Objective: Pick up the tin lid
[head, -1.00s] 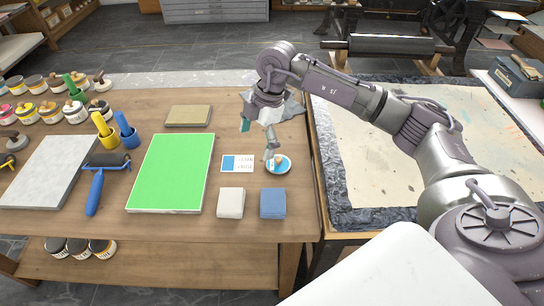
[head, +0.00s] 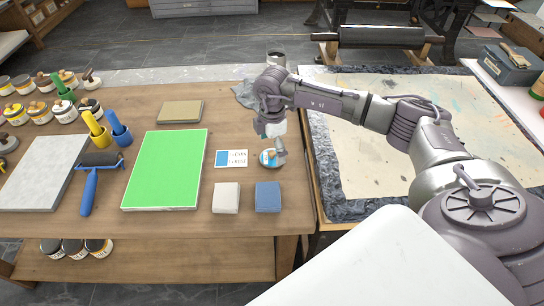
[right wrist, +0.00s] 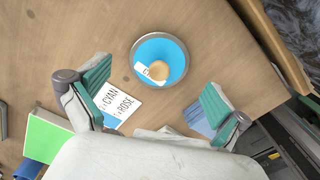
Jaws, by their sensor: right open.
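The tin lid (head: 266,159) is a small round lid with a pale rim and blue face. It lies on the wooden table beside the white cyan-and-rose card (head: 231,158). In the right wrist view the lid (right wrist: 148,49) has a tan knob-like piece and a white label on it. My right gripper (head: 271,141) is open above the lid and partly hides it in the head view. In the right wrist view its teal-padded fingers (right wrist: 155,92) are spread wide, with the lid beyond them and nothing between them. My left gripper is not in view.
A green sheet (head: 165,170) and a blue-handled roller (head: 88,192) lie left. A press bed (head: 400,145) adjoins at right.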

